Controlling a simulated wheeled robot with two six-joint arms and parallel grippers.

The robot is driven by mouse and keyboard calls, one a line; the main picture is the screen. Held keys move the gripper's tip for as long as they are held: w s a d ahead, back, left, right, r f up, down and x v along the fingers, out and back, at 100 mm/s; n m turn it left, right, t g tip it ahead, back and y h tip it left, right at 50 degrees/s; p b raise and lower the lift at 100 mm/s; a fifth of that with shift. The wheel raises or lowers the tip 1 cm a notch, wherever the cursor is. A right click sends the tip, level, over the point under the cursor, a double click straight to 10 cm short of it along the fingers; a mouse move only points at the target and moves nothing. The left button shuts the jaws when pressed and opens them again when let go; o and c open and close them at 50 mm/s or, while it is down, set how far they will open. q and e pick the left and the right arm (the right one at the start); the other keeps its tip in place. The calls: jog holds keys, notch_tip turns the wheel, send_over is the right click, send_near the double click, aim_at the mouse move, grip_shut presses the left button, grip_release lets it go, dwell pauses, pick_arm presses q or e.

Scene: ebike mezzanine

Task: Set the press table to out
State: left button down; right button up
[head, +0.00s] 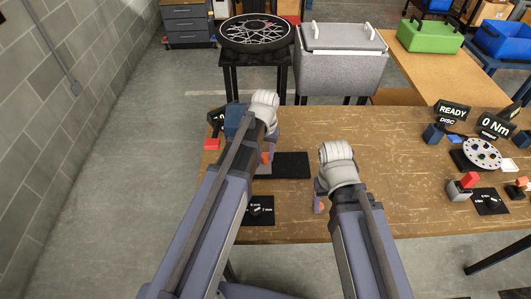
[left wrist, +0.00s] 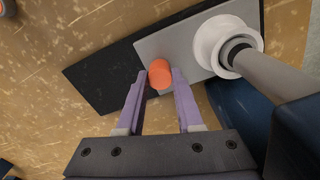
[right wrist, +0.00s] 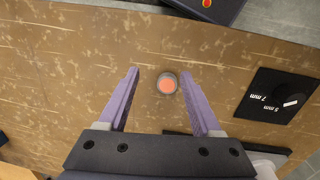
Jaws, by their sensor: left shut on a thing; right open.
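The press table is a grey plate (left wrist: 180,42) on a black base (left wrist: 103,78), which also shows in the head view (head: 292,166). An orange knob (left wrist: 160,74) stands at the plate's edge. My left gripper (left wrist: 152,82) is shut on the knob, with one finger on each side of it. In the head view my left gripper (head: 266,158) partly hides the plate and the blue press (head: 235,117). My right gripper (right wrist: 160,80) is open above the bench, and a small grey cylinder with an orange top (right wrist: 167,84) shows between its fingers.
A white ring (left wrist: 228,45) under the press's grey ram sits over the plate. A black dial panel (head: 258,211) lies at the bench's front left. A disc station (head: 482,154) and red-handled device (head: 462,186) stand at right. The bench's middle (head: 390,150) is clear.

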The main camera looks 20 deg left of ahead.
dwell(0.5)
pick_arm(q)
jog(key=w+d, duration=0.1)
jog(key=d, duration=0.3)
jog(key=w+d, duration=0.1)
jog(key=d, duration=0.3)
jog(key=w+d, duration=0.1)
jog(key=d, duration=0.3)
jog(key=shift+w, duration=0.25)
pick_arm(e)
jog(key=shift+a, duration=0.1)
pick_arm(q)
jog(key=c, duration=0.6)
grip_release()
jog(key=shift+d, duration=0.1)
jog(key=shift+o, duration=0.3)
pick_arm(e)
jog(key=shift+r, duration=0.1)
